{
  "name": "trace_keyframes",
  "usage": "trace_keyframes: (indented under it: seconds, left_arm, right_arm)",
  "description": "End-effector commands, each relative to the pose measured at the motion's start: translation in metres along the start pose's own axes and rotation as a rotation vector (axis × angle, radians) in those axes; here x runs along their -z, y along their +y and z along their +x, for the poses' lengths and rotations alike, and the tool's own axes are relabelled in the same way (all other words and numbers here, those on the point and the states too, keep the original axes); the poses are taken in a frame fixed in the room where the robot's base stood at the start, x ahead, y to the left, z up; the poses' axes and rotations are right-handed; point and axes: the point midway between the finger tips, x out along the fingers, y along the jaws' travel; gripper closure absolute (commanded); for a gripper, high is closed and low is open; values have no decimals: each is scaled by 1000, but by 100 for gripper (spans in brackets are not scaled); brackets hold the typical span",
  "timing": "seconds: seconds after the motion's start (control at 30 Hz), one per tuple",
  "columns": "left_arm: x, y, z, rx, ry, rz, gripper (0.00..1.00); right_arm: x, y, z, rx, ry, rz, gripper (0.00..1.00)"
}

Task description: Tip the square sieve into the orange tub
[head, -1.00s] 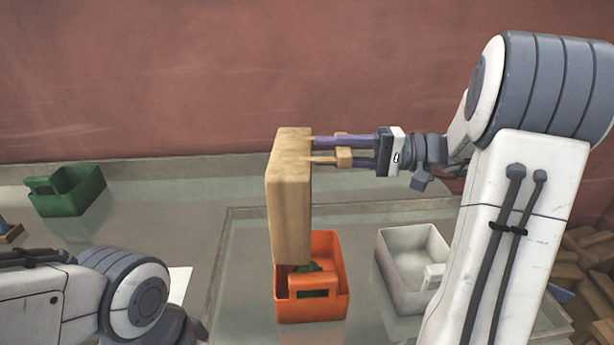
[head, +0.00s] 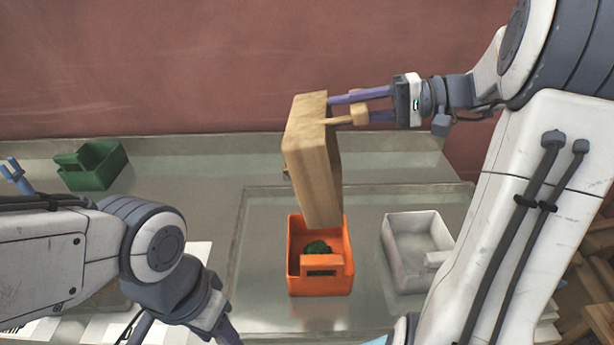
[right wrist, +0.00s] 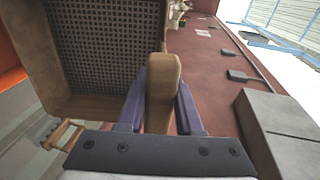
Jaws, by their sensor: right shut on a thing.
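The square wooden sieve (head: 313,160) is turned up on its side above the orange tub (head: 320,284), its lower edge near the tub's back rim and slightly right. My right gripper (head: 345,108) is shut on the sieve's handle. In the right wrist view, the handle (right wrist: 162,92) sits between the purple fingers, and the dark mesh (right wrist: 105,45) looks bare where it shows. A dark green lump (head: 318,248) lies in the tub. Part of the tub is hidden behind the sieve.
A white-grey tub (head: 418,250) stands right of the orange one. A green tub (head: 90,166) is at the back left. White sheets lie by my left arm. Wooden pieces are piled at the lower right. The counter between the green and orange tubs is clear.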

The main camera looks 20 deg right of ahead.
Motion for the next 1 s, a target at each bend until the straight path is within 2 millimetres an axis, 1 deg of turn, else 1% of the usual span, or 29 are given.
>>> trace_keyframes:
  seconds: [0.03, 0.4, 0.8, 0.83, 0.93, 1.0]
  left_arm:
    - [1, 2, -22, 0, 1, 0, 50]
    - [5, 7, -90, 0, 1, 11, 50]
    - [9, 12, -164, 0, 1, 5, 50]
    - [9, 12, -168, 0, 1, 4, 50]
    - [9, 12, -169, 0, 0, 4, 50]
    - [9, 12, -163, 0, 0, 4, 50]
  right_arm:
    - [0, -18, -2, -79, -1, -10, 100]
    - [0, -34, -5, -629, -5, -12, 100]
    - [-1, -48, -7, -1118, -8, -16, 100]
    - [0, -48, -7, -1152, -7, -18, 100]
    - [0, -46, -7, -1260, -4, -20, 100]
    - [0, -43, -7, -1314, -4, -17, 100]
